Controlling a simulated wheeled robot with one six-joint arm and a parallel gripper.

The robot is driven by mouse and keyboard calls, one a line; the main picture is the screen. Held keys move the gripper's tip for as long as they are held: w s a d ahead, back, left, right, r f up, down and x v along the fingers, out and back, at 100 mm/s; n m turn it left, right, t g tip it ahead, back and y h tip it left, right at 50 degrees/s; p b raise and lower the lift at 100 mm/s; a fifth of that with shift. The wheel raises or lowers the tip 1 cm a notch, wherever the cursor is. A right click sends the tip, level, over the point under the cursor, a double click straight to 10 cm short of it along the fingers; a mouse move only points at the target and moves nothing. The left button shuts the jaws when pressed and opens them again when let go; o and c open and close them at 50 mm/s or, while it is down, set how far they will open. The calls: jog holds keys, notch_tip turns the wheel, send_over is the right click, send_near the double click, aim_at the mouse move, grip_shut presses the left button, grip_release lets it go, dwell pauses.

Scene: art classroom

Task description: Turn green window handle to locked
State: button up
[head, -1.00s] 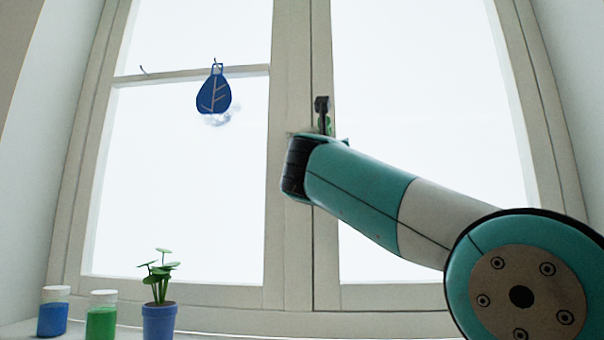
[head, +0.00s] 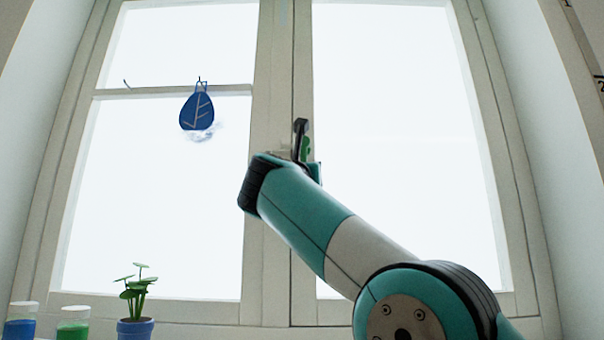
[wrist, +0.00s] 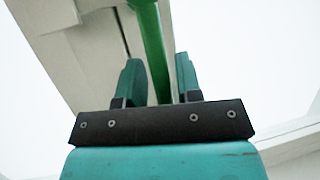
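The green window handle (wrist: 148,25) runs down from the top of the wrist view and passes between the two teal fingers of my gripper (wrist: 158,62). The fingers stand apart on either side of it, with a narrow gap visible on the right; whether the left finger touches cannot be told. In the head view only a small green piece of the handle (head: 305,149) shows on the middle window post, beside a dark upright part. My arm hides most of the gripper there. The handle's full angle and its base are not clear.
The window frame (head: 266,200) has bright panes on both sides. A blue leaf ornament (head: 196,110) hangs at the left pane. A potted plant (head: 135,328), a green jar (head: 72,328) and a blue jar (head: 21,326) stand low at the left.

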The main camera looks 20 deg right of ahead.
jog(key=shift+o, duration=0.4)
jog(key=shift+s, duration=0.1)
jog(key=shift+s+a+f+b, duration=0.2)
jog(key=shift+f+b, duration=0.05)
jog(key=shift+b, duration=0.2)
jog(key=b+v, duration=0.8)
jog(key=v, duration=0.8)
jog(key=shift+s+b, duration=0.35)
jog(key=shift+b, duration=0.05)
jog(key=shift+a+r, duration=0.15)
